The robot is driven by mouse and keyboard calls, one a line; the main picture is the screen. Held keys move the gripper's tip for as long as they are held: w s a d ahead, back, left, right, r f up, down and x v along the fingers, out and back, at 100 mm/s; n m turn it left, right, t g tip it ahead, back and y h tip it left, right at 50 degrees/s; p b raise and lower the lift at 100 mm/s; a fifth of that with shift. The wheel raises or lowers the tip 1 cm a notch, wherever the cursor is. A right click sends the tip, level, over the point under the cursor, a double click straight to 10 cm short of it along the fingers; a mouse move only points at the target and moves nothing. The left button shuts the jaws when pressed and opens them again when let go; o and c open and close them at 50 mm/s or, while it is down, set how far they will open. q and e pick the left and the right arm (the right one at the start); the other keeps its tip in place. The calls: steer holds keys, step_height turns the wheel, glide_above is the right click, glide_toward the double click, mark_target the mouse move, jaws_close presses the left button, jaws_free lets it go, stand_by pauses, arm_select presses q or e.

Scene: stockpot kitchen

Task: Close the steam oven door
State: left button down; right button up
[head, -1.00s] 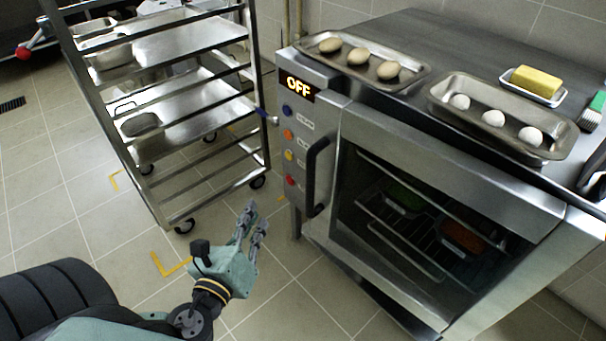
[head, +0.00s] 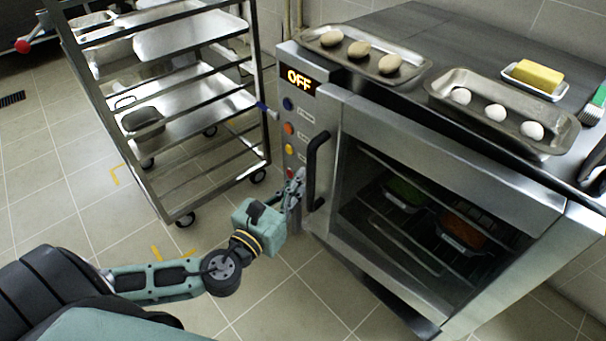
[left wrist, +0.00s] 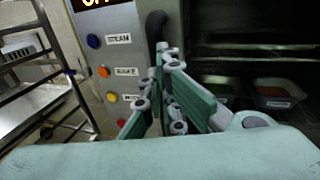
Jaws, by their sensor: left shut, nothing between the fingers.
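The steam oven (head: 440,165) stands at the right, its lit panel (head: 301,82) reading OFF. Its black upright door handle (head: 317,170) is beside the control panel; it also shows in the left wrist view (left wrist: 155,28). Dark racks and trays (head: 462,232) show inside the oven. I cannot tell whether the door is ajar. My left gripper (head: 298,182) is shut and empty, its fingertips just left of the handle's lower part. In the left wrist view the fingers (left wrist: 170,58) overlap the handle; contact is unclear. My right gripper is not in view.
A wheeled rack (head: 180,110) stands left of the oven. The tiled floor (head: 85,190) in front is clear.

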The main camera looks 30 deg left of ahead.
mark_target(310, 167)
arm_select(q)
steer(key=shift+w+d, duration=0.1)
steer(key=shift+w, duration=1.6)
